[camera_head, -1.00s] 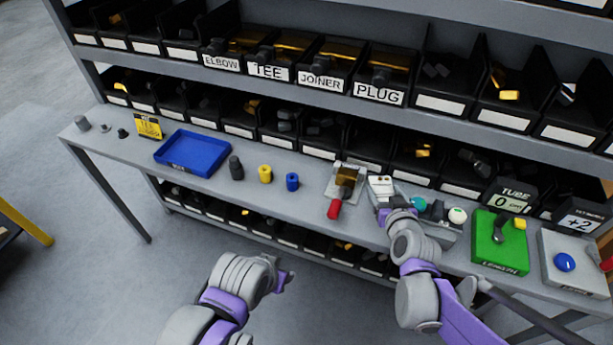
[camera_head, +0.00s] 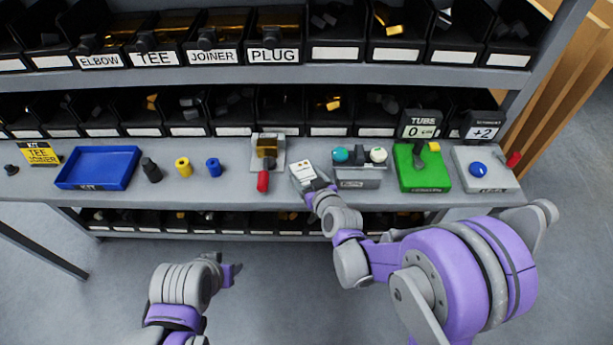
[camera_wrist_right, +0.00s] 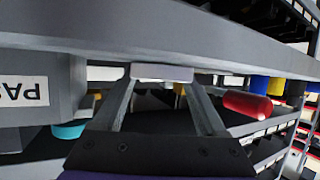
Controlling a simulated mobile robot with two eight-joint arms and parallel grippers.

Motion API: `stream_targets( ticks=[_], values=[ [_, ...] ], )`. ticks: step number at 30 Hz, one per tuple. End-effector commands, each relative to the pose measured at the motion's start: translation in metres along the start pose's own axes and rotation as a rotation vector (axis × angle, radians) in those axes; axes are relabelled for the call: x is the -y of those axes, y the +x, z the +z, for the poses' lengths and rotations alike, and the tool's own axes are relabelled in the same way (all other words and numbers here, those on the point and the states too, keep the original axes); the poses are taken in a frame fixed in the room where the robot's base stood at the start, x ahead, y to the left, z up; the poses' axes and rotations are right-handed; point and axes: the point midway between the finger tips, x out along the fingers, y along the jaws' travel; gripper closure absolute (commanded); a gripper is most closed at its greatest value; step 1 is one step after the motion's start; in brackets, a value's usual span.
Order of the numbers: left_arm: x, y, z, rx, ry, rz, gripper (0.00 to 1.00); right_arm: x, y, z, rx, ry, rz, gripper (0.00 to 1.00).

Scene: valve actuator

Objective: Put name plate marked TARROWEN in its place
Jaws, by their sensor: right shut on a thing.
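My right gripper (camera_head: 314,186) is at the bench's front edge, by a pale block with a whitish top (camera_head: 302,172). In the right wrist view its fingers (camera_wrist_right: 161,80) close on a small pale grey piece (camera_wrist_right: 161,72), which shows edge-on just under the bench edge. No lettering on it is readable, so I cannot tell whether it is the TARROWEN plate; that name reads nowhere. My left gripper (camera_head: 231,274) hangs empty-looking in front of the bench; its jaw opening is unclear.
Left of the block is a fixture with a red handle (camera_head: 263,181). Right of it are a grey button box (camera_head: 358,178), a green station (camera_head: 421,172) and a grey station with a blue button (camera_head: 486,168). A blue tray (camera_head: 98,167) lies at left. Labelled bins line the shelves.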

Motion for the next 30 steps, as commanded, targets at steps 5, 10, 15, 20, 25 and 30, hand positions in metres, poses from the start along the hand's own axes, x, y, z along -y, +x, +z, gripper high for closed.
stream_targets(
  ticks=[5,10,15,20,25,30],
  values=[
    [0.0,0.0,0.0,0.0,0.0,0.0,0.5,0.0,0.0,0.0,0.0,0.0,0.0,0.87],
    [0.0,0.002,0.002,0.002,0.0,0.0,0.5,0.0,0.001,0.003,0.0,0.001,0.0,0.13],
    [0.0,0.002,0.002,0.001,0.0,0.0,0.5,0.0,0.001,0.002,0.0,0.0,0.0,0.0],
    [0.0,0.001,0.001,0.001,0.0,0.0,0.5,0.0,0.001,0.001,0.0,0.0,0.0,0.0],
    [0.0,-0.001,0.0,0.0,0.0,0.0,0.5,0.0,-0.014,-0.001,0.0,0.001,0.0,0.0],
    [0.0,-0.001,-0.001,-0.001,0.0,0.0,0.5,-0.001,-0.049,-0.001,0.0,0.002,0.001,0.0]
  ],
)
